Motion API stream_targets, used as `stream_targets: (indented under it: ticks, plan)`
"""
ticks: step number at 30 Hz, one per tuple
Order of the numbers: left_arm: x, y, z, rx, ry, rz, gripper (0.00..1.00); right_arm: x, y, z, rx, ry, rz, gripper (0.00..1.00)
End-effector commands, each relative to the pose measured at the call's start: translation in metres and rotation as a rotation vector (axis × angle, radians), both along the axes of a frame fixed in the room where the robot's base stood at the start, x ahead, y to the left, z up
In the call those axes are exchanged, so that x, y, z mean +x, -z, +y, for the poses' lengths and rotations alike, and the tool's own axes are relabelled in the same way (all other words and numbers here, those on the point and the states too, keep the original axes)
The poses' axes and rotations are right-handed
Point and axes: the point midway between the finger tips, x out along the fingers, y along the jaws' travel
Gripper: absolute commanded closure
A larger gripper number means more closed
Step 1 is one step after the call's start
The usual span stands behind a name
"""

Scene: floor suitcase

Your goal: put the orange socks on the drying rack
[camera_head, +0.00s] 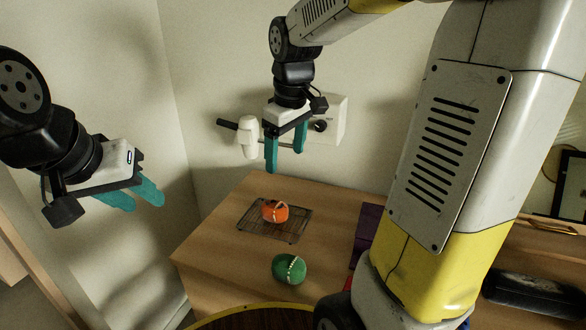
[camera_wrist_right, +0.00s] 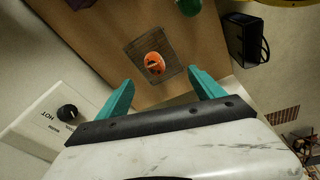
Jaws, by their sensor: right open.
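The orange socks (camera_head: 274,211), a rolled bundle with a pale band, lie on the drying rack (camera_head: 250,228), a flat dark wire grid on the wooden table. In the right wrist view the orange socks (camera_wrist_right: 154,63) sit on the rack (camera_wrist_right: 137,48) ahead of my fingers. My right gripper (camera_head: 286,152) is open and empty, above and behind the rack, apart from the socks; its teal fingers also show in the right wrist view (camera_wrist_right: 160,92). My left gripper (camera_head: 137,197) is off to the left, away from the table, with its teal fingers apart and nothing between them.
A green rolled bundle (camera_head: 289,269) lies on the wooden table (camera_head: 215,258) in front of the rack. A white wall unit with a dial (camera_head: 330,118) and a hair dryer (camera_head: 247,137) are close behind my right gripper. A dark purple item (camera_head: 366,228) lies right of the rack.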

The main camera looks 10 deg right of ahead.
Motion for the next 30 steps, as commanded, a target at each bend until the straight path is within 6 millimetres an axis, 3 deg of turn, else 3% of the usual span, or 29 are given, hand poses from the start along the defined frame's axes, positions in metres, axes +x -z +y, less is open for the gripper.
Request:
stream_targets:
  ticks: [6,13,19,30]
  plan:
    - [0.0,0.0,0.0,0.0,0.0,0.0,0.64,-0.072,-0.026,-0.01,0.152,0.262,-0.135,0.23]
    - [0.0,0.0,0.0,0.0,0.0,0.0,0.64,-0.127,-0.027,-0.012,0.309,0.479,-0.228,0.23]
    - [0.0,0.0,0.0,0.0,0.0,0.0,0.64,-0.144,-0.024,-0.011,0.373,0.555,-0.257,0.23]
    - [0.0,0.0,0.0,0.0,0.0,0.0,0.64,-0.145,-0.024,-0.01,0.376,0.56,-0.258,0.23]
